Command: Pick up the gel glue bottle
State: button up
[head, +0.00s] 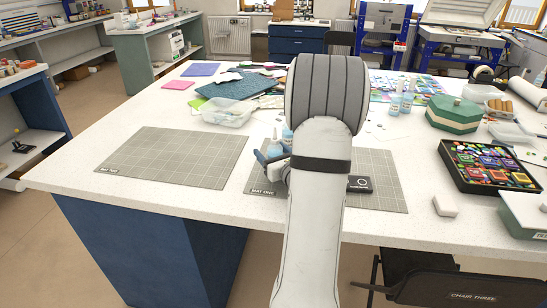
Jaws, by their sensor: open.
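My arm crosses the middle of the view and hides much of mat one. My gripper (268,159) shows only in part, left of my forearm over mat one (390,188), and it is open. Close behind it stand small clear bottles with light blue liquid (274,146), partly hidden by my arm. Two more such bottles (396,104) stand upright farther right, near the back of the table. Their labels are too small to read, so I cannot tell which is the gel glue bottle.
Mat two (175,157) is empty on the left. A clear tub (226,113) stands behind the mats. On the right are a green box (455,115), a black tray of colourful pieces (490,168) and a white block (445,205). A small dark box (360,184) lies on mat one.

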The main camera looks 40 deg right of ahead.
jog(key=c, duration=1.3)
jog(key=shift+o, duration=0.2)
notch_tip(320, 180, up, 10)
jog(key=shift+r, duration=0.1)
